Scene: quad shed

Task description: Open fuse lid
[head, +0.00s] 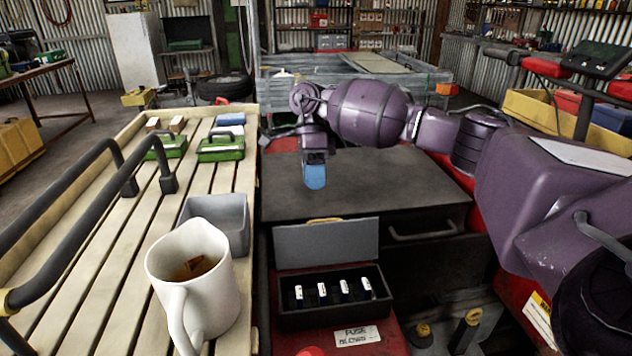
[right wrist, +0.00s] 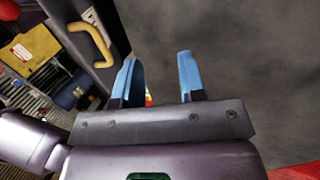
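The fuse box (head: 335,318) is a dark open tray with several upright white-and-dark fuses (head: 322,293) in a row. Its grey lid (head: 327,244) stands raised behind the fuses, with a yellow handle (head: 324,220) at its top edge. The handle also shows at the upper left of the right wrist view (right wrist: 92,42). My right gripper (head: 315,180) is above and behind the lid, apart from it. In the right wrist view its blue fingers (right wrist: 158,75) are spread with nothing between them. My left gripper is not in view.
A slatted wooden bench (head: 110,260) on the left carries a white mug (head: 200,280), a grey bin (head: 232,225) and green holders (head: 220,148). A dark flat top (head: 400,180) lies clear below my right arm. A label (head: 357,336) is in front of the fuse box.

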